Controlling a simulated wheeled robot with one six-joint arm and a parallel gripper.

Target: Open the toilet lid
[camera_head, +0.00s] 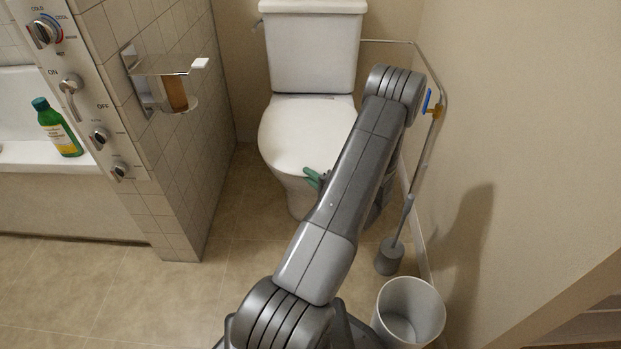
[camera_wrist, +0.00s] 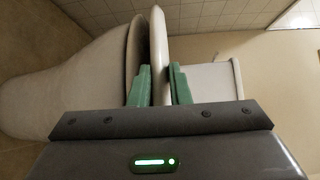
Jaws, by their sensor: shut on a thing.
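The white toilet (camera_head: 296,195) stands against the back wall, its tank (camera_head: 313,45) behind the bowl. Its white lid (camera_head: 305,132) lies over the bowl, down or nearly so. In the wrist view the lid (camera_wrist: 159,45) shows edge-on between the green fingers of my gripper (camera_wrist: 160,85). One finger is on the bowl side of the lid, the other on its outer face. My gripper is shut on the lid's edge. In the head view a green fingertip (camera_head: 313,178) shows at the lid's front edge; my arm hides the rest of the gripper and the lid's right part.
A toilet brush (camera_head: 389,256) and a white bin (camera_head: 410,310) stand on the right near the wall. A tiled partition with a paper holder (camera_head: 165,80) is on the left, beside a bathtub (camera_head: 65,205) holding a green bottle (camera_head: 58,130). Floor at front left is clear.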

